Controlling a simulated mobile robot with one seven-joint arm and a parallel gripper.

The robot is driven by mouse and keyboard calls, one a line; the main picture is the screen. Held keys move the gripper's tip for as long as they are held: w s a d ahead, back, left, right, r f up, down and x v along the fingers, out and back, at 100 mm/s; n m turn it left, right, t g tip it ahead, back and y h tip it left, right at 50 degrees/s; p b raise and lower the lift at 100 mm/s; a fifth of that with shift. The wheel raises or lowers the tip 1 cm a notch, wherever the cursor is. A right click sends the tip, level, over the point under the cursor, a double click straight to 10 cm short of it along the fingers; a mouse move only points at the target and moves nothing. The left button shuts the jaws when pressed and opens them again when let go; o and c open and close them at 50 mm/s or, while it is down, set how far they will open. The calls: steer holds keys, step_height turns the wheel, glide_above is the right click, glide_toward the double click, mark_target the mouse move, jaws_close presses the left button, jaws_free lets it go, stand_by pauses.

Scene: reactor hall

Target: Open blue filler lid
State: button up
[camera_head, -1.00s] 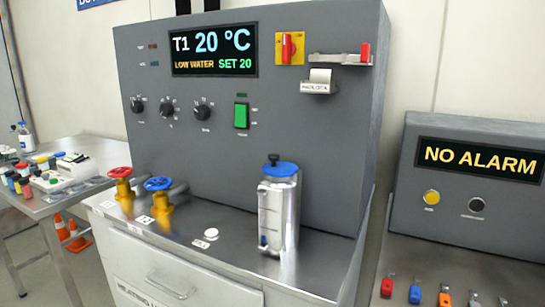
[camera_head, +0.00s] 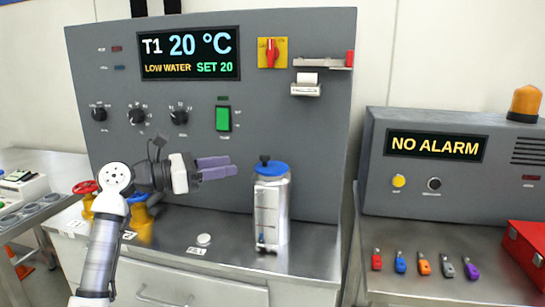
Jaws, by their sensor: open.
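The blue filler lid (camera_head: 271,168) sits flat on top of the silver metal canister (camera_head: 272,215), with a dark knob on it. The lid looks closed. The canister stands upright on the steel bench in front of the grey panel. My gripper (camera_head: 230,168) has purple fingers pointing right. It is open and empty, to the left of the lid and at about its height. A gap shows between the fingertips and the lid in the picture; how far apart they are in depth I cannot tell.
The display (camera_head: 189,53) reads 20 °C, LOW WATER, SET 20. A red valve wheel (camera_head: 85,187) and a blue one stand left, partly behind my arm. A small white button (camera_head: 204,239) lies on the bench (camera_head: 240,255). An alarm box (camera_head: 437,170) reading NO ALARM stands right.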

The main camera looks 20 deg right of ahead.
mark_target(273, 164)
steer(key=d+p, duration=0.3)
steer(key=d, duration=0.9)
steer(key=shift+w+d, duration=0.15)
steer(key=shift+d, duration=0.1)
jaws_close()
